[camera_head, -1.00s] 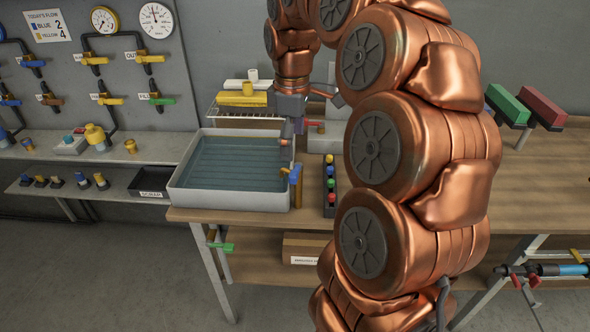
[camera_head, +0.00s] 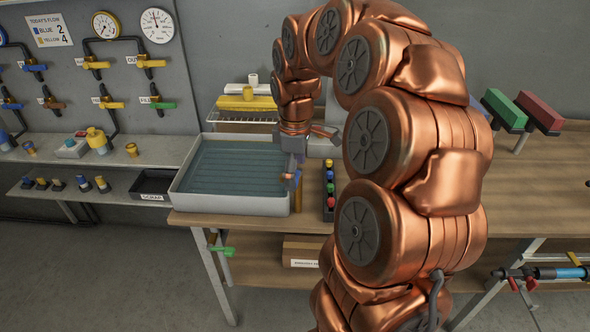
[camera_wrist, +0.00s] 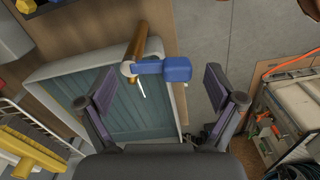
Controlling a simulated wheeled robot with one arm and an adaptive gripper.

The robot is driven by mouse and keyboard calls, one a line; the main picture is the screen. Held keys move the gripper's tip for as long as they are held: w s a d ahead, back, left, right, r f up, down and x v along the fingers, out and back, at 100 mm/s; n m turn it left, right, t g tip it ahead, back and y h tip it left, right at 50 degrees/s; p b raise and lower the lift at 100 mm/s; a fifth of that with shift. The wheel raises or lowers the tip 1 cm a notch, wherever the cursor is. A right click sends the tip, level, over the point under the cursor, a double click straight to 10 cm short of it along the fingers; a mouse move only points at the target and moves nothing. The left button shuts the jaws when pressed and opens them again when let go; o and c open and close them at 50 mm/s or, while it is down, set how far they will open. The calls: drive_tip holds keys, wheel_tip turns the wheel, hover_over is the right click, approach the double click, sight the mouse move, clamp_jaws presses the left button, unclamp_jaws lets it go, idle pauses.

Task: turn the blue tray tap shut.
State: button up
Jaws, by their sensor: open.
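The blue tray tap (camera_wrist: 165,70) shows in the wrist view as a blue handle pointing right from a pale round hub on a brass pipe (camera_wrist: 138,38), at the rim of the grey tray (camera_wrist: 62,68). My gripper (camera_wrist: 158,86) is open, with one finger on each side of the blue handle; I cannot tell how far beyond the fingertips it lies.
A black box of coloured knobs (camera_head: 328,205) stands right of the tray. Green (camera_head: 505,108) and red (camera_head: 541,110) blocks are farther right. A green-handled tap (camera_head: 222,250) hangs below the bench.

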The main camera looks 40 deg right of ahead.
drive_tip(key=shift+f, duration=0.1)
drive_tip(key=shift+c, duration=0.2)
drive_tip(key=c, duration=1.1)
